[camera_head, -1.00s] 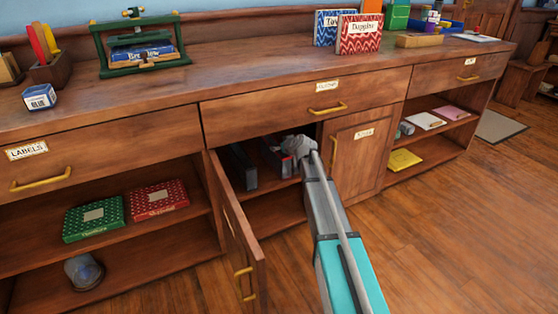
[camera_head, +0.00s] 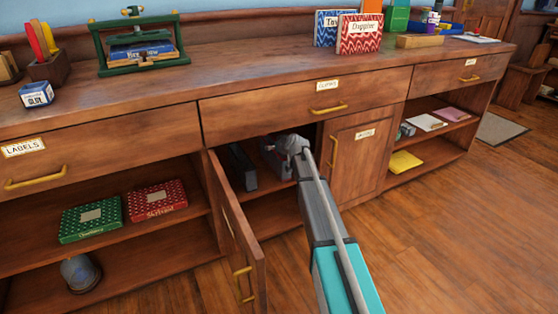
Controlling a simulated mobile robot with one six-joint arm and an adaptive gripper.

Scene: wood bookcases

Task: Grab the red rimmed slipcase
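Inside the open middle cabinet, a dark grey slipcase (camera_head: 243,167) stands upright on the shelf at the left. A second greyish case (camera_head: 273,162) stands to its right, partly hidden by my gripper; its rim colour is hard to make out now. My gripper (camera_head: 285,146) is in the cabinet opening at the upper front of this second case. Its fingertips are small and hard to separate, so I cannot tell whether they are open, shut or touching the case.
The cabinet door (camera_head: 238,235) stands open left of my arm. A closed door (camera_head: 355,155) is to the right, and a drawer (camera_head: 310,105) is above. Green (camera_head: 91,219) and red (camera_head: 157,200) boxes lie on the left shelf.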

